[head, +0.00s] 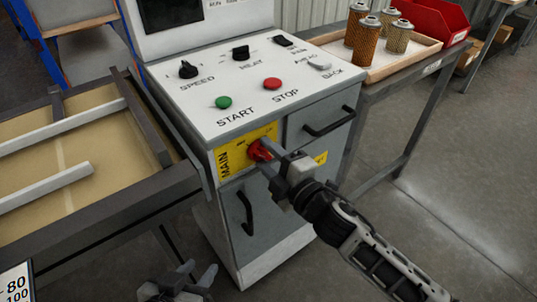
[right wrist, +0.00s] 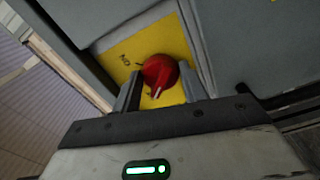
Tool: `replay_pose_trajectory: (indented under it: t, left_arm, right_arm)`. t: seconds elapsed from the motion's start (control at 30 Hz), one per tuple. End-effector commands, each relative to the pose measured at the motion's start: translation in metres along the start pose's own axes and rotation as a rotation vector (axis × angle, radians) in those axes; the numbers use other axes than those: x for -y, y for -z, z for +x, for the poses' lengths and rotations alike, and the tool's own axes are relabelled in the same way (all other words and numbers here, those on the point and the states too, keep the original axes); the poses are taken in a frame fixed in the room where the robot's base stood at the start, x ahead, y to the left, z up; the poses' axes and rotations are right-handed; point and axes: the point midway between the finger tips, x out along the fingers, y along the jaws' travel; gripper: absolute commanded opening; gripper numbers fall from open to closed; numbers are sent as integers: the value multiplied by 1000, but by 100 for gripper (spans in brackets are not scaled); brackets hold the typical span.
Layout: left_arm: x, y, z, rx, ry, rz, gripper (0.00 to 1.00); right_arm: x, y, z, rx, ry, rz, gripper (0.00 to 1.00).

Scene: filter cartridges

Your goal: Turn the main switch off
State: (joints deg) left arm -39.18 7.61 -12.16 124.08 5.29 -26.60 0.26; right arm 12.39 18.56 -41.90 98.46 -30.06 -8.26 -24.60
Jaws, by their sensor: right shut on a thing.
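The main switch is a red rotary knob (head: 260,150) on a yellow plate (head: 235,153) marked MAIN, on the front of a grey machine cabinet. My right gripper (head: 268,151) reaches it from the lower right and is shut on the knob. In the right wrist view the red knob (right wrist: 160,72) sits between the two fingers (right wrist: 160,88), with its pale pointer mark towards the lower part of the picture. The plate's lettering is partly hidden. My left gripper (head: 180,283) is low at the bottom edge, away from the switch, with its fingers apart and empty.
The panel above has a green START button (head: 223,102), a red STOP button (head: 272,84) and several black knobs. Black handles (head: 330,121) stick out from the cabinet doors nearby. A conveyor frame (head: 100,228) stands left; a tray of filter cartridges (head: 380,68) stands right.

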Motion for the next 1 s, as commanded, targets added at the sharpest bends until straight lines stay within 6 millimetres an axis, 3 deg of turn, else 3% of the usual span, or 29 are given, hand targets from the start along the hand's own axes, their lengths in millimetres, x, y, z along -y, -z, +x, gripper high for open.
replay_pose_trajectory:
  t: [0.67,0.7,0.73,1.0]
  left_arm:
    - [0,-2,-1,8,0,5,36]
    - [0,-3,-1,9,-1,4,36]
    - [0,-3,-1,10,-1,4,36]
    - [-1,-5,-2,14,-1,4,36]
  right_arm:
    - [0,0,0,-1,0,-59,20]
    - [0,0,0,-1,0,-59,54]
    - [0,0,0,-1,0,-59,62]
    - [0,0,0,0,0,-56,65]
